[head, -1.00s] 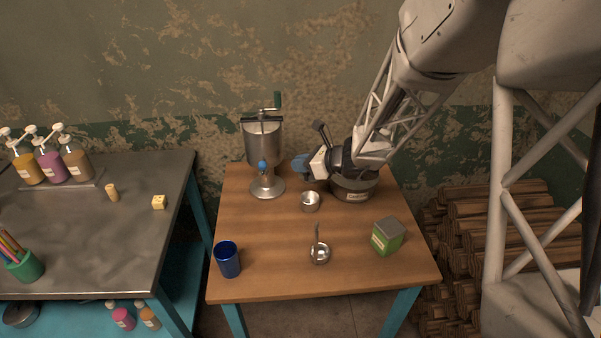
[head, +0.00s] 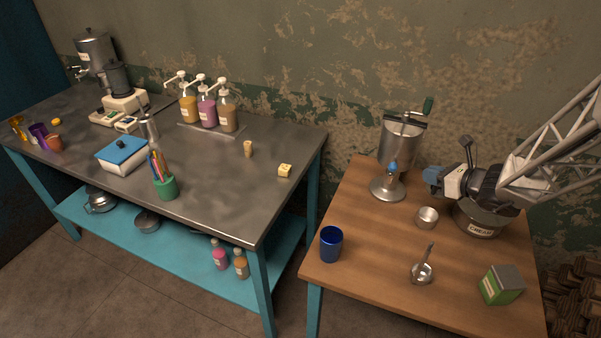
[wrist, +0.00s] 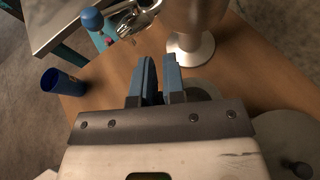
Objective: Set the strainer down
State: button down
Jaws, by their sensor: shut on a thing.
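My gripper (wrist: 160,62) is in the wrist view with its two blue fingers close together. It also shows in the head view (head: 433,181), just above the back of the wooden table, right of the metal crank machine (head: 396,145). The fingers are shut on the strainer.
The wooden table (head: 375,268) also holds a blue cup (head: 331,244), a small metal cup (head: 427,217), a small metal vessel with an upright handle (head: 422,271), a green box (head: 502,285) and a labelled pot (head: 482,221) under my arm.

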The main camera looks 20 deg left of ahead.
jog(key=shift+r, duration=0.15)
notch_tip(320, 180, up, 17)
jog(key=s+a+n+g+y, duration=0.15)
jog(key=s+a, duration=0.25)
jog(key=a, duration=0.9)
jog(key=s+a+n+g, duration=0.2)
jog(key=s+a, duration=0.2)
jog(key=a, duration=0.9)
jog(key=s+a+n+g, duration=0.3)
jog(key=s+a, duration=1.2)
jog(key=a, duration=0.2)
notch_tip(320, 180, down, 18)
jog(key=shift+w+d+f, duration=0.15)
jog(key=shift+w+f, duration=0.05)
jog(key=w+a+f, duration=0.1)
jog(key=w+a, duration=0.9)
jog(key=a, duration=0.2)
jog(key=shift+a+f, duration=0.2)
jog(key=shift+f, duration=0.05)
